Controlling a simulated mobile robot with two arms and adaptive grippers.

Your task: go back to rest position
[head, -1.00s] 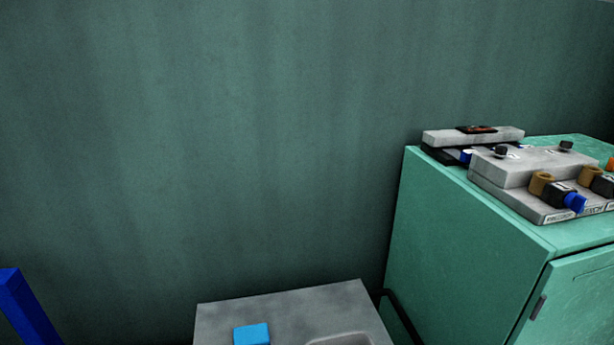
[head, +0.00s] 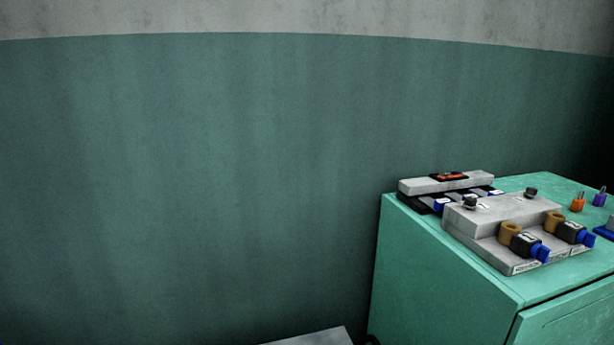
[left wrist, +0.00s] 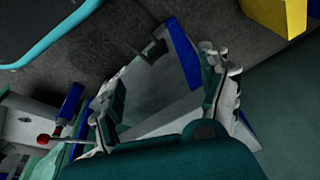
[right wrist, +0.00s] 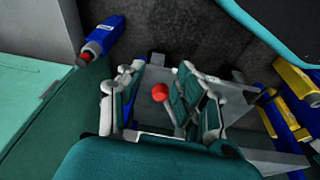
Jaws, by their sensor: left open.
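My left gripper (left wrist: 163,82) shows in the left wrist view. Its two fingers are wide apart with nothing between them. My right gripper (right wrist: 158,82) shows in the right wrist view. Its fingers are apart and hold nothing. A red ball knob (right wrist: 160,92) shows in the gap, seemingly beyond the fingers. Neither gripper is in the head view.
A green cabinet (head: 440,270) at the right of the head view carries a grey stepped fixture (head: 500,215) with black-and-blue fittings. A grey-topped surface (head: 315,338) barely shows at the bottom. A green wall (head: 200,180) fills the rest.

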